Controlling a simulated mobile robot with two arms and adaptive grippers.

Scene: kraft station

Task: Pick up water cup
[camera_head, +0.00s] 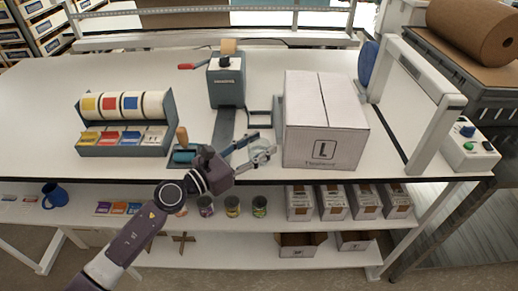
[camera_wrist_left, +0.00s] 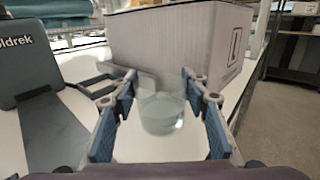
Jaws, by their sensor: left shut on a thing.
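The water cup (camera_wrist_left: 160,112) is a clear glass standing upright between the fingers of my left gripper (camera_wrist_left: 163,108) in the left wrist view. The cup also shows in the head view (camera_head: 261,154), near the front edge of the white table (camera_head: 340,184). My left gripper (camera_head: 253,148) is shut on the cup, with a finger on each side of it. Whether the cup's base touches the table is hard to tell. My right gripper is in neither view.
A large white box (camera_head: 325,120) marked L stands just right of and behind the cup. A grey dispenser (camera_head: 226,82) stands behind, and a tape rack (camera_head: 125,120) stands at left. A white frame (camera_head: 425,110) stands at right.

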